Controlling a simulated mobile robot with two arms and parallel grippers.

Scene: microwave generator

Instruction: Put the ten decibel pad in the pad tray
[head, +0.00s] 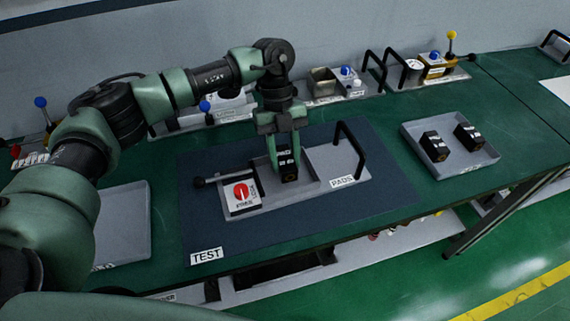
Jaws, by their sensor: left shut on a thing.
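My left gripper (287,150) points down over the middle of the fixture on the dark TEST mat (205,215). It is shut on a small black block (289,173) with white markings, which are too small to read. The block is at the fixture's shallow recess (313,178); I cannot tell whether it touches the floor. The fixture carries a PADS label (342,181) on its right part. A grey tray (484,162) at the right holds two similar black blocks, one left (434,147) and one right (468,137). My right gripper is not in view.
A black handle (351,146) rises at the fixture's right. A plate with a red disc (241,195) and a lever (207,181) are at its left. An empty grey tray (124,225) lies at left. Instruments with knobs (437,67) line the back of the green bench.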

